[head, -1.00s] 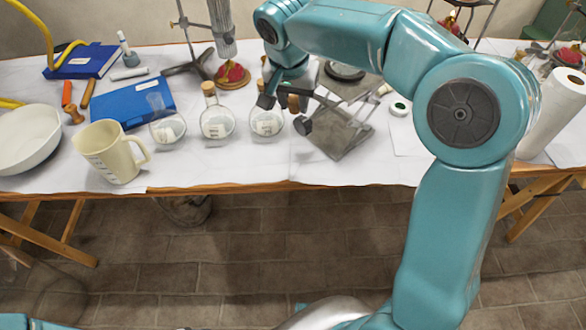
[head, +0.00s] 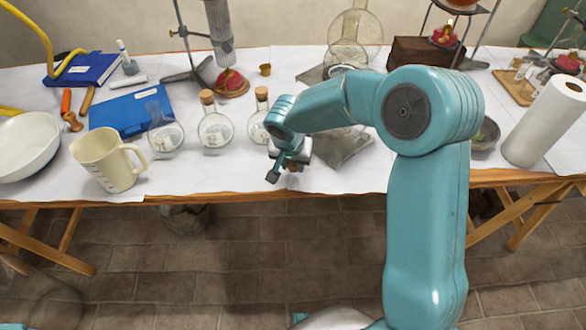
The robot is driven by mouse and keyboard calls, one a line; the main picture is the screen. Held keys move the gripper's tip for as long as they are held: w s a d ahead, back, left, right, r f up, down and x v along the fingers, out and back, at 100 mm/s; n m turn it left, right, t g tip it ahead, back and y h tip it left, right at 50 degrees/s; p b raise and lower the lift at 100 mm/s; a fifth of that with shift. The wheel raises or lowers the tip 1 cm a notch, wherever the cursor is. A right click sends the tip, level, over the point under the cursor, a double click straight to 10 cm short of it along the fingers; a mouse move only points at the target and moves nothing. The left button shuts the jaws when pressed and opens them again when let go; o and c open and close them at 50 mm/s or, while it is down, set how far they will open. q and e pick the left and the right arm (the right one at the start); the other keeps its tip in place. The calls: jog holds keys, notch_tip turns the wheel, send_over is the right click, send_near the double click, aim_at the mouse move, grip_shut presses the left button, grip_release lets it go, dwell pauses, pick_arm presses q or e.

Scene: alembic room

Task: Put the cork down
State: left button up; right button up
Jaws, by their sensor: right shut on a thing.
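My right gripper (head: 285,170) is low over the table near its front edge, to the right of and in front of the rightmost round flask (head: 256,133). It is shut on a small brown thing that looks like the cork (head: 293,167), mostly hidden by the fingers. I cannot tell whether it touches the table. The rightmost flask and the middle flask (head: 216,132) each have a cork in the neck. The left flask (head: 165,138) has no stopper. Another small cork-like piece (head: 265,69) is on the table at the back. My left gripper is out of view.
A cream jug (head: 108,160), a white bowl (head: 27,148) and a blue book (head: 125,108) are on the left. A lab jack (head: 345,147) is partly behind my arm. A paper roll (head: 545,122) stands at right. White tabletop (head: 220,175) is bare along the front.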

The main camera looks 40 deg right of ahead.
notch_tip(320, 180, down, 2)
jog(key=shift+f, duration=0.35)
jog(key=shift+f+b, duration=0.1)
jog(key=shift+b, duration=0.2)
jog(key=o, duration=1.1)
jog(key=shift+c, duration=0.2)
